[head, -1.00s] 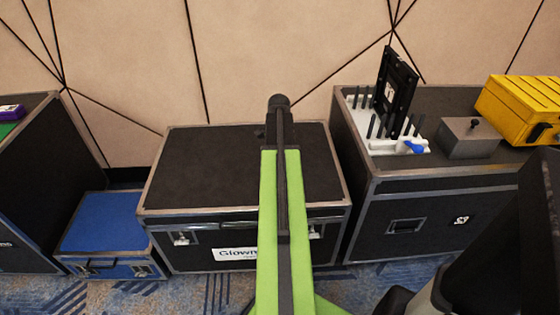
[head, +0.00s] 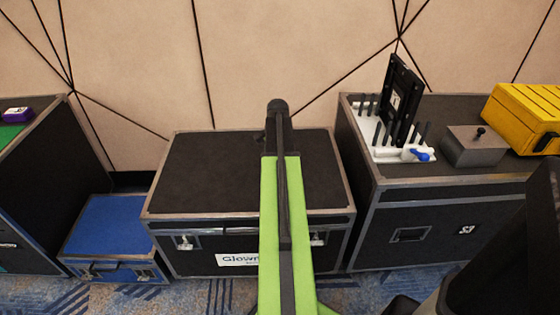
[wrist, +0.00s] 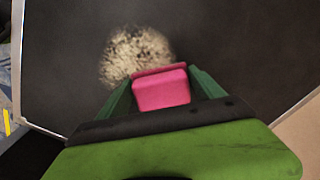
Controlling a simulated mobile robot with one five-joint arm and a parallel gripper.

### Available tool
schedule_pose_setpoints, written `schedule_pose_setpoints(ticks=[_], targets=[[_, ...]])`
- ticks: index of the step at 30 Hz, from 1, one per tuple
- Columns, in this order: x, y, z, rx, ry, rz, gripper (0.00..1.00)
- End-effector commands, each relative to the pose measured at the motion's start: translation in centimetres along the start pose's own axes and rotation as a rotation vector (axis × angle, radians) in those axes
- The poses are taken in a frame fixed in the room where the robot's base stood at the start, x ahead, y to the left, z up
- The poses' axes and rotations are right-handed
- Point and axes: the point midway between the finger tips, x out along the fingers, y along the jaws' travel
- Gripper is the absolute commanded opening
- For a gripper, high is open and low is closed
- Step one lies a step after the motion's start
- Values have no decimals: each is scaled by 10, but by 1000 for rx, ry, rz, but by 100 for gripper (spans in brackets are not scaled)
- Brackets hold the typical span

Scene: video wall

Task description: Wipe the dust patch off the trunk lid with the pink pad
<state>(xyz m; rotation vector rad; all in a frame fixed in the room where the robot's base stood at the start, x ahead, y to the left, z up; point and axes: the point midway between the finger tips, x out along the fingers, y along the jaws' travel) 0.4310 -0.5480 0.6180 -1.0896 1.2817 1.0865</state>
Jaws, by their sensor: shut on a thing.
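The trunk lid (head: 212,175) is the dark top of the middle black case with metal edges in the head view. It also fills most of the wrist view (wrist: 240,40). The dust patch (wrist: 132,52) is a pale speckled round spot on the lid in the wrist view; I cannot see it in the head view, where my arm covers part of the lid. My gripper (wrist: 160,88) is shut on the pink pad (wrist: 162,90). The pad is at the patch's lower right edge in the wrist view and overlaps it there. I cannot tell whether the pad touches the lid.
A taller case at right holds a white peg rack (head: 392,150), a grey box (head: 472,147) and a yellow case (head: 525,112). A low blue case (head: 108,225) stands left of the trunk, beside another black case (head: 50,190). The wall is close behind.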

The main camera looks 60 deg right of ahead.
Motion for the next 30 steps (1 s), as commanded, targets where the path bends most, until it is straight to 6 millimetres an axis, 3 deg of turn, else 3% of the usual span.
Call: schedule_pose_setpoints(ticks=[6,30], targets=[[-1,18,17,0,-1,2,44],[2,45,43,1,-1,3,44]])
